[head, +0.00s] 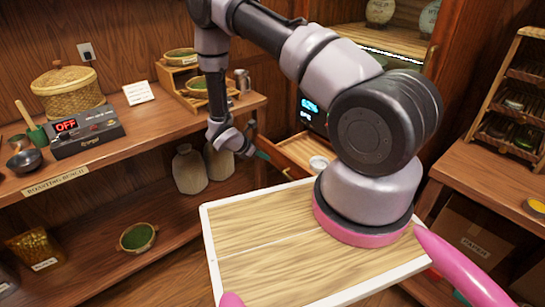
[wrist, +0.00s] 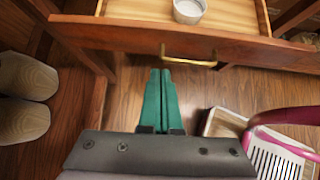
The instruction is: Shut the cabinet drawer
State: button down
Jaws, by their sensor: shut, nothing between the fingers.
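The cabinet drawer (head: 292,148) is pulled open below the dark display panel, and my arm hides its right part. In the wrist view its reddish wooden front (wrist: 110,33) runs across the top, with a brass bar handle (wrist: 190,62) on it. A small white cup (wrist: 188,11) stands inside the drawer; it also shows in the head view (head: 318,163). My gripper (head: 263,156) is just outside the drawer front. In the wrist view its green fingers (wrist: 160,72) are together and empty, tips near the handle's left end. I cannot tell whether they touch it.
A roasting bench (head: 200,118) with baskets and a black device (head: 85,132) stands at left. Two pale jars (head: 189,168) sit on its lower shelf, left of my gripper. A side table with a rack (head: 515,100) stands at right. Floor below the drawer looks clear.

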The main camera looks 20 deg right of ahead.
aim_at(289, 160)
jog(key=x, duration=0.3)
jog(key=d+r+x, duration=0.1)
jog(key=x, duration=0.7)
jog(key=shift+w+d+r, duration=0.15)
jog(key=shift+w+d, duration=0.15)
jog(key=shift+d, duration=0.05)
jog(key=shift+w+d, duration=0.2)
jog(key=shift+d, duration=0.3)
jog(key=shift+d, duration=0.1)
jog(key=w+d, duration=0.2)
jog(key=d, duration=0.4)
jog(key=w+d, duration=0.2)
jog(key=d, duration=0.5)
jog(key=w+d, duration=0.3)
jog(key=d, duration=0.3)
jog(key=shift+d, duration=0.25)
